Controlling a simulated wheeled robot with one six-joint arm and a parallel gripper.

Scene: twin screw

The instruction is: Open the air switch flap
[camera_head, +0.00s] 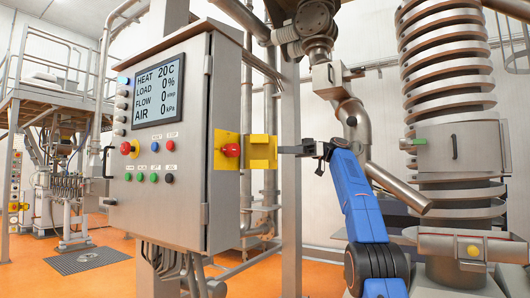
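The air switch is a red knob (231,150) on a yellow plate (220,158) on the right side of the grey control cabinet. The yellow flap (262,152) is a box-like cover. It stands out to the right of the plate, swung away from the knob, and the knob is uncovered. My gripper (290,150) is at the end of my blue arm, just right of the flap.
The control cabinet (190,215) carries a screen (158,88) and several coloured buttons on its front. A vertical post (291,225) and pipes stand behind the flap. A large steel spiral column (447,60) with pipework stands at the right. Orange floor (110,270) is open at lower left.

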